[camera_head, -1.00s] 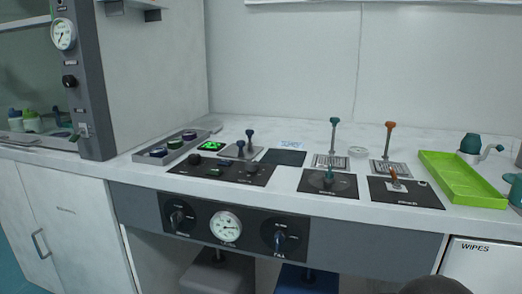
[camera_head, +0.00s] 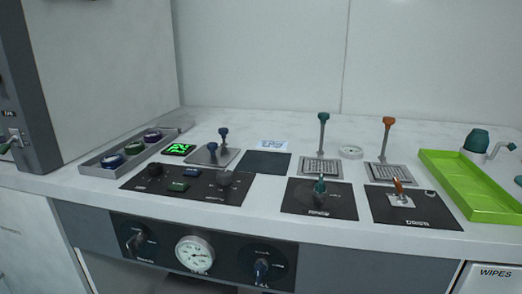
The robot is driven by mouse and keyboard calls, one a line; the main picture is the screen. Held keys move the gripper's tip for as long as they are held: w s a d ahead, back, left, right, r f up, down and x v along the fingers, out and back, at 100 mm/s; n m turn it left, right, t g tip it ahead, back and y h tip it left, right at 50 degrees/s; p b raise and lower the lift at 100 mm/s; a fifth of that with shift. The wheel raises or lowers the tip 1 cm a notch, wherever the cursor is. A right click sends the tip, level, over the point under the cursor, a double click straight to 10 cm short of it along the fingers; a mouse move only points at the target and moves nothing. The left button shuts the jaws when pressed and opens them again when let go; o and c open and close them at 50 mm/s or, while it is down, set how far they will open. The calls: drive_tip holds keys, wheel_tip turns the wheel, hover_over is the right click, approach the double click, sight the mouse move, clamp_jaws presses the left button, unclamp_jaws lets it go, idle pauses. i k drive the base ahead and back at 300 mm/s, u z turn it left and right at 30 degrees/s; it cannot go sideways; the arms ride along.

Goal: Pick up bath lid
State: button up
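I cannot tell for sure which thing is the bath lid. A grey plate with two dark blue knobs (camera_head: 207,157) lies on the white counter left of centre. Two grey grid plates with upright handles stand to the right, one with a teal top (camera_head: 321,166) and one with an orange top (camera_head: 384,173). My gripper is not in view, and nothing on the counter is being touched.
A grey tray with several round caps (camera_head: 116,167) lies at the left beside a green-lit display (camera_head: 179,149). Black control panels (camera_head: 320,208) line the front edge. A bright green tray (camera_head: 470,189) and a teal-topped bottle (camera_head: 476,141) stand right. The rear counter is clear.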

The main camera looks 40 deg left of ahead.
sight(211, 154)
drive_tip(key=k, duration=1.2)
drive_tip(key=u, duration=2.2)
drive_tip(key=i, duration=0.45)
